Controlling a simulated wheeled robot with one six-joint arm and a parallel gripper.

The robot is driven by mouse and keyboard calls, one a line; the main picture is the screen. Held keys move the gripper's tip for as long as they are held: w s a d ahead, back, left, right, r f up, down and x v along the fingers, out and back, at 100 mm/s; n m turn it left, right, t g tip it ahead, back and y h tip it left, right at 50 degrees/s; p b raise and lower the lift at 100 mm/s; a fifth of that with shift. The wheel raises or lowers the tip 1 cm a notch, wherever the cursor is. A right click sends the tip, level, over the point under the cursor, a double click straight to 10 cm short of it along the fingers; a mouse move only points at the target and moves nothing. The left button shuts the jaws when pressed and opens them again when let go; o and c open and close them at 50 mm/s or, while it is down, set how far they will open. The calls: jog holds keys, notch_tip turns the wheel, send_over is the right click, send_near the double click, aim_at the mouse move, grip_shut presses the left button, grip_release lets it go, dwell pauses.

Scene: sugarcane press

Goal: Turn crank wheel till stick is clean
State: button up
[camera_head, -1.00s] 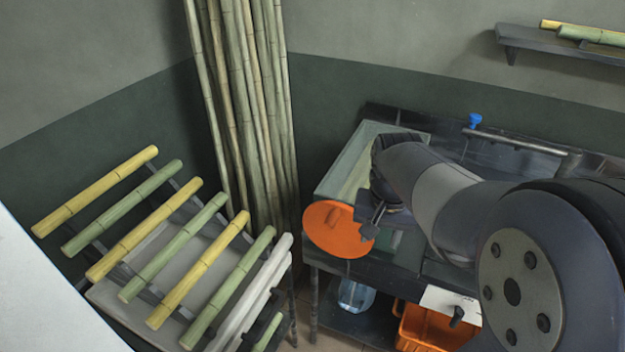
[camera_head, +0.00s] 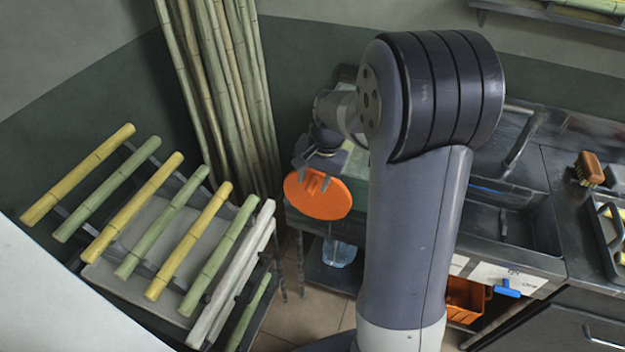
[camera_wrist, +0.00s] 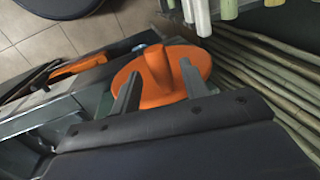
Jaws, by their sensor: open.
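The crank wheel (camera_head: 318,204) is an orange disc at the front of the press on the counter, left of my arm in the head view. In the wrist view the wheel (camera_wrist: 150,97) shows an orange handle (camera_wrist: 157,68) standing out from its face. My gripper (camera_wrist: 160,82) is open, with one finger on each side of the handle. In the head view my gripper (camera_head: 314,170) is at the wheel's upper part. I cannot tell whether the fingers touch the handle. The press body is mostly hidden behind my arm. I cannot make out a stick in it.
A rack (camera_head: 160,250) holding several yellow and green cane pieces stands at left. Tall canes (camera_head: 225,90) lean in the corner behind. The sink (camera_head: 505,220) and a brush (camera_head: 588,168) are at right. An orange crate (camera_head: 465,299) is under the counter. Some floor (camera_head: 305,300) is clear.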

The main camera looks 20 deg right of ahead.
jog(key=shift+a+f, duration=0.1)
jog(key=shift+f, duration=0.6)
jog(key=shift+c, duration=0.5)
grip_shut()
